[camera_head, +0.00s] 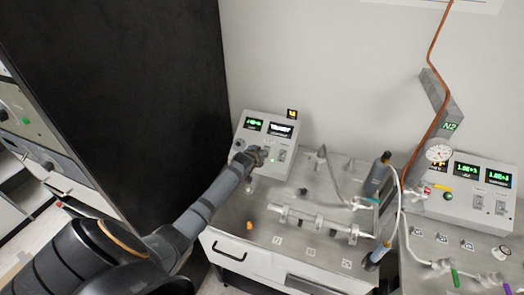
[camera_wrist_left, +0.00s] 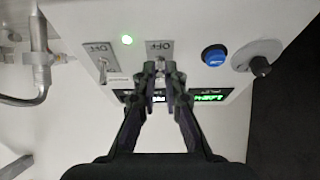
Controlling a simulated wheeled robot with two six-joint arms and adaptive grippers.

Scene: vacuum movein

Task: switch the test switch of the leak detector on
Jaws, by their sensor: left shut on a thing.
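The leak detector (camera_head: 268,126) is a light grey box with two lit green displays against the wall at the back of the bench. My left gripper (camera_head: 252,156) is at its front panel, hiding part of it. In the left wrist view the panel is upside down, and the fingertips (camera_wrist_left: 160,72) are shut on the lever of the middle toggle, which looks like the test switch (camera_wrist_left: 159,49). The fingers cover most of the lever, so its position cannot be told. A second toggle (camera_wrist_left: 102,58) stands apart to the left. My right gripper is not in view.
Metal pipework (camera_head: 315,219) lies on the bench in front. A second instrument box (camera_head: 470,190) stands at the right. A tall black panel (camera_head: 130,90) rises at the left.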

